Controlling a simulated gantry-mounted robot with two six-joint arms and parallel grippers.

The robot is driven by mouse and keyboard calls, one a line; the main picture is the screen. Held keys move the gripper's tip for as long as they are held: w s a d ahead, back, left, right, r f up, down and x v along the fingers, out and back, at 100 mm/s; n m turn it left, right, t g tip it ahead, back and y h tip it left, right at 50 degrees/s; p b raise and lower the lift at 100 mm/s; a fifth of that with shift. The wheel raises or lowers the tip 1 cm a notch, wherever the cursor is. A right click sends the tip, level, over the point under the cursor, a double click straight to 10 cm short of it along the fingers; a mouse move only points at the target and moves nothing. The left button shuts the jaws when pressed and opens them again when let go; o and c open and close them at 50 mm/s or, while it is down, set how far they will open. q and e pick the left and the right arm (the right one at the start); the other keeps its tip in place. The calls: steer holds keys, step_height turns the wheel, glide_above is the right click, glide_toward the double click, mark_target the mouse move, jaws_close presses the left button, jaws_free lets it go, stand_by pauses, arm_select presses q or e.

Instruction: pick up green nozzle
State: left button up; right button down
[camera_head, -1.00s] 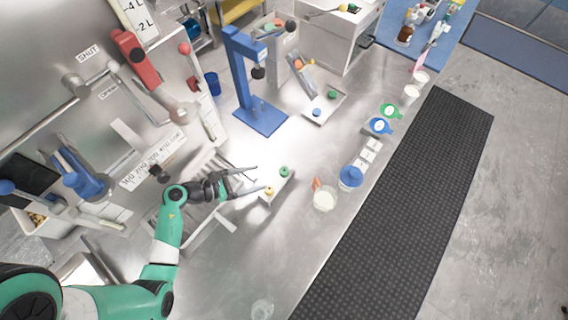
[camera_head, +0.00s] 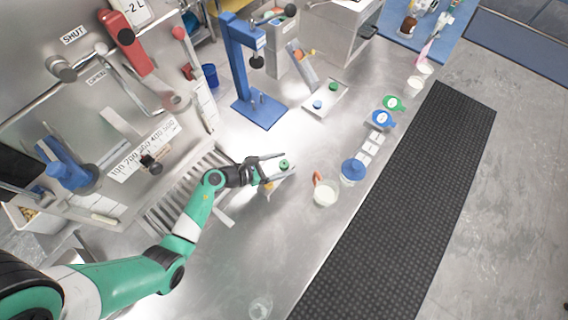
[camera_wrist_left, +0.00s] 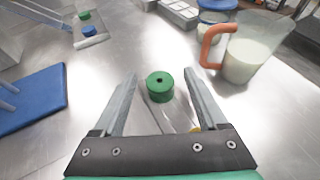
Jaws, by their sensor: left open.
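The green nozzle (camera_head: 284,164) is a small green cylinder with a hole in its top. It stands on a small metal plate (camera_head: 270,187) on the steel counter. In the left wrist view the green nozzle (camera_wrist_left: 160,86) sits between and slightly beyond the fingertips of my left gripper (camera_wrist_left: 162,80). My left gripper (camera_head: 281,165) is open, with a finger on either side of the nozzle and no clear contact. A yellow nozzle (camera_wrist_left: 196,128) is mostly hidden by the right finger. My right gripper is not seen.
A second plate (camera_head: 325,98) with another green piece (camera_head: 333,87) and a blue piece (camera_head: 318,104) lies farther back. A blue stand (camera_head: 262,108) is behind the gripper. A milk jug (camera_head: 326,194) with an orange handle stands to the right. The front counter is mostly clear.

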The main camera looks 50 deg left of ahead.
arm_select(q)
steer(key=shift+w+d+f, duration=0.1)
steer(key=shift+w+f, duration=0.05)
steer(key=shift+w, duration=0.15)
jaws_close()
